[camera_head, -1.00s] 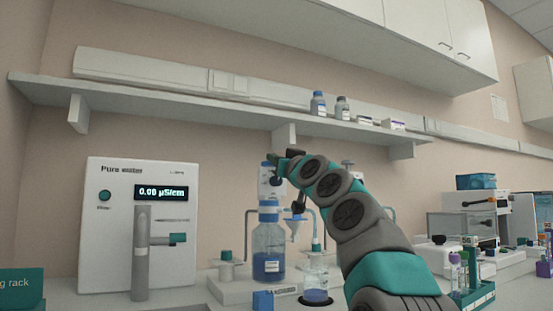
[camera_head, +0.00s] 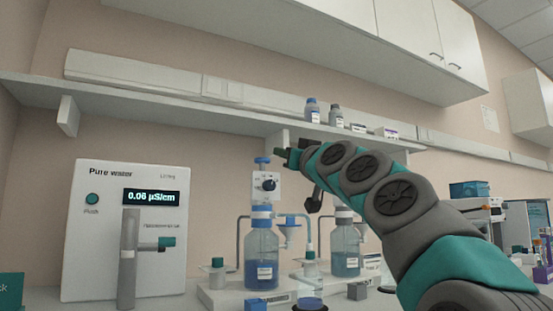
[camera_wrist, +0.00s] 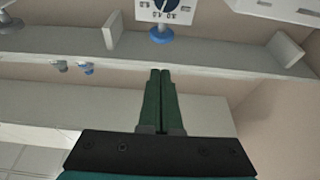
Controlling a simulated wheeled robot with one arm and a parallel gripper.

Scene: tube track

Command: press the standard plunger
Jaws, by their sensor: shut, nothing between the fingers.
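A bottle-top dispenser with a blue plunger knob (camera_head: 262,160) and a white body with a dial (camera_head: 266,185) sits on a bottle of blue liquid (camera_head: 262,252). I cannot read its nameplate (camera_head: 278,299), so I cannot confirm it is the standard one. In the wrist view the picture is upside down, and the blue knob (camera_wrist: 160,34) shows just beyond my fingertips. My gripper (camera_head: 280,153) is shut and empty, slightly above and right of the knob in the head view, apparently apart from it. It also shows in the wrist view (camera_wrist: 160,72).
A second bottle (camera_head: 345,252) stands to the right, its dispenser partly hidden by my arm. A pure water unit (camera_head: 100,225) stands left. A wall shelf (camera_head: 180,104) with small bottles (camera_head: 312,111) runs behind and above my gripper. A beaker (camera_head: 310,285) stands in front.

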